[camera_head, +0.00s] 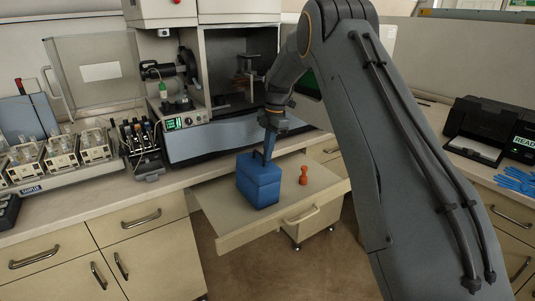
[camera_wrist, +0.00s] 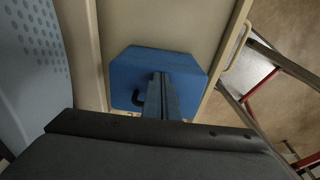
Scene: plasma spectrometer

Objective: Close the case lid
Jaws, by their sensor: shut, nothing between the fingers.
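The blue case (camera_head: 259,185) stands on a pull-out shelf below the spectrometer. In the head view its lid looks down on the body, with a seam around the upper part. A dark handle shows on the lid's top. The case also shows from above in the wrist view (camera_wrist: 190,72). My gripper (camera_head: 268,154) points down just over the case top with its fingers together and empty. In the wrist view the fingertips (camera_wrist: 160,82) are over the middle of the lid, beside the black handle (camera_wrist: 138,98). I cannot tell whether they touch the lid.
The pull-out shelf (camera_head: 225,222) has bare room around the case. A small orange-red bottle-like object (camera_head: 303,175) stands to the case's right. The spectrometer (camera_head: 220,135) is behind the shelf, with an open chamber. Sample racks (camera_head: 60,155) stand on the left counter.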

